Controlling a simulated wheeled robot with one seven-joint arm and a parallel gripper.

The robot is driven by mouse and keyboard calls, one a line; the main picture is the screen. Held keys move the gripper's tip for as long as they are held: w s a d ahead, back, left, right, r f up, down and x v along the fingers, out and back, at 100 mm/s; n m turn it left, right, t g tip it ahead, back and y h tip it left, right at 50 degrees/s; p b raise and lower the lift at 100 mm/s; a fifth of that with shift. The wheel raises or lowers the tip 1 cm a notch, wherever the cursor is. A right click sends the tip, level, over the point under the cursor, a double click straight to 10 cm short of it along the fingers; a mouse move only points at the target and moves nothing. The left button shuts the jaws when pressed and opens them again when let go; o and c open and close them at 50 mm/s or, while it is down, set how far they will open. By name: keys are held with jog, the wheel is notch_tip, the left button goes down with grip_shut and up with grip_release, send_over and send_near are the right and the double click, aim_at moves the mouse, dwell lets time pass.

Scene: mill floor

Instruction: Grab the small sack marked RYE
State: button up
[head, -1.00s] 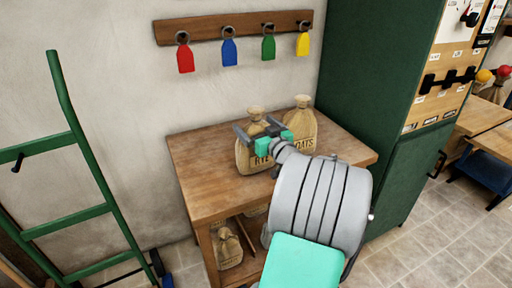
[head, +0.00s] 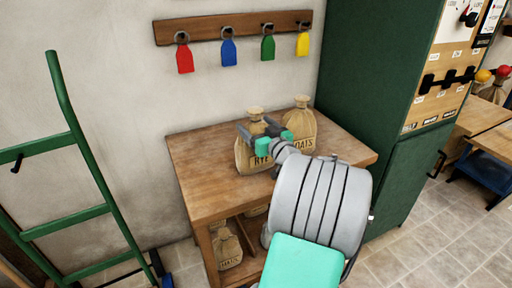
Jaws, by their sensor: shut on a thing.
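The small tan sack marked RYE (head: 245,158) stands upright on the wooden table (head: 205,185), tied at its neck. My gripper (head: 259,132) is at the upper part of this sack, with its dark fingers around it just below the neck. It is shut on the sack. My gripper and wrist cover part of the sack's right side and some of its lettering. A second sack, marked OATS (head: 302,125), stands just right of it and is partly hidden by my wrist.
Another sack (head: 227,249) sits on the shelf under the table. A green cabinet (head: 375,70) stands close on the right. A green hand truck (head: 75,150) leans at the left. Coloured tags hang from a wall rack (head: 225,27). The table's left part is clear.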

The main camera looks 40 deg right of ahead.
jog(key=c, duration=0.5)
jog(key=shift+r, duration=0.2)
jog(key=shift+r, duration=0.1)
